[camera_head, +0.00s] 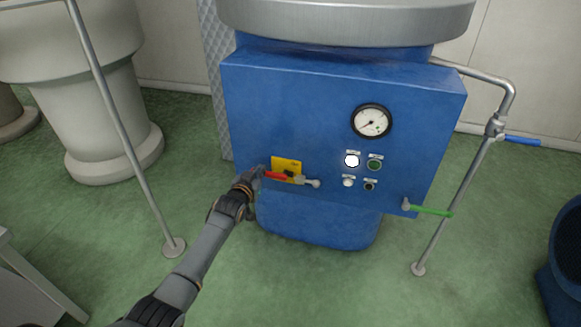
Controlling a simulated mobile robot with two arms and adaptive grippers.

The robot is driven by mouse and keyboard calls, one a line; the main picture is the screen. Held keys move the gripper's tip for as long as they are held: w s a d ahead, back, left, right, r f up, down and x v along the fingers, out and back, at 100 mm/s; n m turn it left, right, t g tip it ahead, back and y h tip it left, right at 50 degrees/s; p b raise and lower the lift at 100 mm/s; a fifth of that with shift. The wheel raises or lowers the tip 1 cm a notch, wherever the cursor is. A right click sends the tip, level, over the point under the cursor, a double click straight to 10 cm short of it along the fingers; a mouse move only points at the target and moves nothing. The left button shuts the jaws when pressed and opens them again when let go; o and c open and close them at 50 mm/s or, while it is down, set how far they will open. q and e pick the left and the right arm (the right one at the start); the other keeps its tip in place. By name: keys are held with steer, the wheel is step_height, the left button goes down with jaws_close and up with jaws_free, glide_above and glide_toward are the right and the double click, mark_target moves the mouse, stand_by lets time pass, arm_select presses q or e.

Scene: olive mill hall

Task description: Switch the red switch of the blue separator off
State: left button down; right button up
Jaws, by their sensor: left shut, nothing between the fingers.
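The blue separator (300,110) stands in the middle of the view, with its flat front panel facing me. On the panel's lower left is a yellow plate (288,163). The red switch (275,176) lies across the plate's lower part, roughly level, its red end pointing left. A grey part runs on from it to the right. My left gripper (258,172) is shut and empty. Its fingertips are right beside the red end, at the plate's left; I cannot tell whether they touch it. My right gripper is not in view.
The panel also bears a round gauge (371,121), a lit white lamp (352,161), a green button (375,164) and a green lever (430,210). A pipe with a blue lever (523,141) stands at right. Green floor is open around the base.

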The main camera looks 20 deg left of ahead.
arm_select(q)
steer(key=v, duration=1.2)
stand_by(0.5)
